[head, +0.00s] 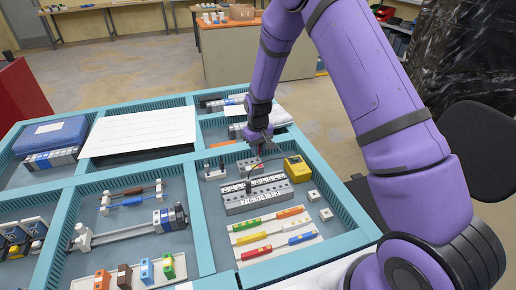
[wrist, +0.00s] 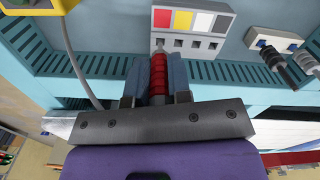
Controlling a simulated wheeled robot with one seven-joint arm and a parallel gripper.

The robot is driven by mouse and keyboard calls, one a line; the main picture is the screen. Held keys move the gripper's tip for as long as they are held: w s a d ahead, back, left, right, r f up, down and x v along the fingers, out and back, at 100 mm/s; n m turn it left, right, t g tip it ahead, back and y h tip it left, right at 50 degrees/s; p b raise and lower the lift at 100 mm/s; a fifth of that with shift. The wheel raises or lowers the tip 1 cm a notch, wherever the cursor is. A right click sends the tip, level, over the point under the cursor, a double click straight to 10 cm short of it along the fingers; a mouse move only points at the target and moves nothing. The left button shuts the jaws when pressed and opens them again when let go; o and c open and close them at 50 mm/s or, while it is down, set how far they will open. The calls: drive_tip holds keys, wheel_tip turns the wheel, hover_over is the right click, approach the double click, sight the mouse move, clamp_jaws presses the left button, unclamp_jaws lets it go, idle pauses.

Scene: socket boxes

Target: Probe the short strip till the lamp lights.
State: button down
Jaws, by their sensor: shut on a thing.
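My gripper (wrist: 159,88) is shut on a red ribbed probe (wrist: 159,72), seen between its two fingers in the wrist view. The short strip (wrist: 190,28) lies just beyond the probe, with red, yellow, white and dark patches and a row of small square sockets. The probe's front end is at the red-patch end of the strip; whether it is in the socket or only near it I cannot tell. In the head view my gripper (head: 259,142) is over the short strip (head: 244,163), partly hiding it. A yellow box (head: 297,168) stands beside it; no lit lamp is discernible.
A longer grey socket strip (head: 258,194) lies in front. A stand with dark posts (head: 215,171) is to the left. Teal dividers (head: 198,215) edge the compartment. A grey cable (wrist: 82,68) runs left of the gripper.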

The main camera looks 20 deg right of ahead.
drive_tip(key=shift+f, duration=0.95)
idle(0.6)
drive_tip(key=c, duration=1)
unclamp_jaws()
